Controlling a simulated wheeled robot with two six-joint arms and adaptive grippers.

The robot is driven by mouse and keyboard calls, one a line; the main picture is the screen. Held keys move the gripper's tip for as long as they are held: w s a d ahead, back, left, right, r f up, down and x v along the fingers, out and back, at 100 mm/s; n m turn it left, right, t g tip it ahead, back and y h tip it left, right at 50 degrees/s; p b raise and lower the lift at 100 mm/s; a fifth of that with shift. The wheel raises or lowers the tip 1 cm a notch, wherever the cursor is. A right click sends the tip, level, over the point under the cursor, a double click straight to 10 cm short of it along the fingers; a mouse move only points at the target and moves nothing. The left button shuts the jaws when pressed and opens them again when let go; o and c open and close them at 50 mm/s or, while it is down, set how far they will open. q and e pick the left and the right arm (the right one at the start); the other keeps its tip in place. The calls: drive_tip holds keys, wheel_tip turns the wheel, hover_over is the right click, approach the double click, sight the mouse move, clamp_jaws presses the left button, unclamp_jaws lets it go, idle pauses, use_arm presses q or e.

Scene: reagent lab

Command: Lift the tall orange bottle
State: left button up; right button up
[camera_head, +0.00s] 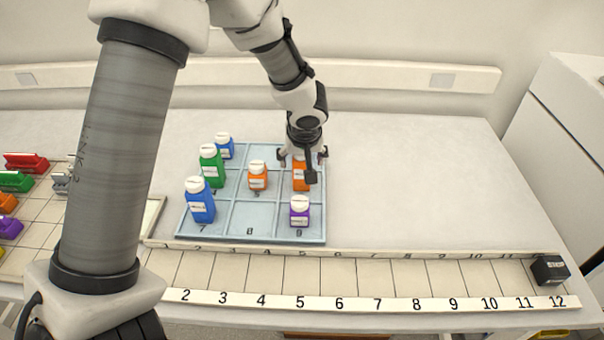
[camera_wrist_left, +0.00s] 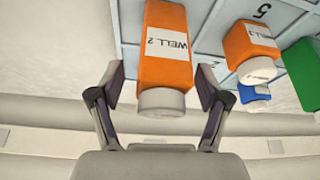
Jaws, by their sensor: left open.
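The tall orange bottle (camera_head: 299,176) stands on the right side of the numbered tray, partly hidden by my left gripper (camera_head: 303,157) above it. In the wrist view the tall orange bottle (camera_wrist_left: 165,50), with a white cap and a "WELL 2" label, lies between the two open fingers of my left gripper (camera_wrist_left: 159,88). A gap shows at its right side; on its left the finger is close, and I cannot tell if it touches. A shorter orange bottle (camera_head: 257,175) stands in the middle cell and also shows in the wrist view (camera_wrist_left: 250,50).
The blue tray (camera_head: 254,232) also holds a purple bottle (camera_head: 299,211), a green bottle (camera_head: 211,166), a large blue bottle (camera_head: 200,201) and a small blue bottle (camera_head: 225,146). A numbered strip (camera_head: 340,302) runs in front. The table (camera_head: 420,190) right of the tray is clear.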

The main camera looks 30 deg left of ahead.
use_arm(q)
drive_tip(key=c, duration=1.3)
